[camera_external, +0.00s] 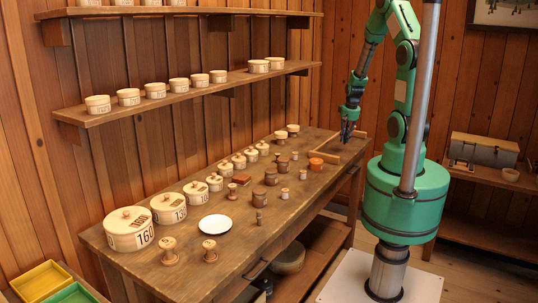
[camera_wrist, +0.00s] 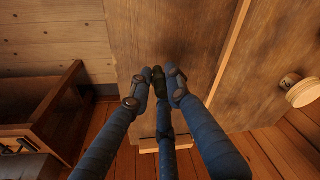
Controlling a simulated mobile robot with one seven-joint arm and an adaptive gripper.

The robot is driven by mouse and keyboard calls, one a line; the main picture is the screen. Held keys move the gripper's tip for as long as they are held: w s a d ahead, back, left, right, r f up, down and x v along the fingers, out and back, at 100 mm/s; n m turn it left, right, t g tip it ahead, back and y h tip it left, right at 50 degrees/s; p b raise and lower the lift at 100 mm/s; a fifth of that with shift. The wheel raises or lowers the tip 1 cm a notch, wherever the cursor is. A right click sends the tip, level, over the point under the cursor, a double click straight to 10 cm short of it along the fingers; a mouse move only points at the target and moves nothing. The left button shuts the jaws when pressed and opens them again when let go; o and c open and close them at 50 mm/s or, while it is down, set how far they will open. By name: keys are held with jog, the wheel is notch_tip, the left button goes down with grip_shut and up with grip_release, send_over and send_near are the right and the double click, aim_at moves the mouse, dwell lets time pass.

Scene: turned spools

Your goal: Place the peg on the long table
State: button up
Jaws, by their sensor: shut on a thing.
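The long table (camera_external: 283,209) runs along the wall, its brown wooden top holding many pots and spools. My gripper (camera_external: 347,132) is over the far right end of the table, pointing down. In the wrist view, my gripper (camera_wrist: 158,77) has its blue fingers drawn together around a small dark thing at the tips. This is probably the peg, but the fingers hide most of it and I cannot tell its shape. The table's wooden top (camera_wrist: 190,30) lies beneath. I cannot tell whether the held thing touches it.
Lidded pots (camera_external: 131,228), a white plate (camera_external: 215,224), dark spools (camera_external: 271,177) and an orange pot (camera_external: 316,164) crowd the table. A light wooden bar (camera_external: 325,157) lies near its far end. Wall shelves (camera_external: 185,94) hang above. Some bare top shows along the front edge.

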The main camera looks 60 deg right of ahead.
jog(key=w+d, duration=0.3)
jog(key=w, duration=0.1)
jog(key=shift+w+d+f, duration=0.1)
jog(key=shift+d+f, duration=0.15)
jog(key=shift+d, duration=0.1)
jog(key=shift+f+b, duration=0.65)
jog(key=shift+f, duration=1.1)
jog(key=shift+f, duration=0.1)
jog(key=o, duration=0.7)
jog(key=r, duration=0.4)
jog(key=s+a+r+p, duration=0.1)
jog(key=r, duration=0.3)
jog(key=r+p, duration=0.1)
jog(key=r, duration=0.3)
jog(key=shift+s+a, duration=0.15)
jog(key=shift+s, duration=0.25)
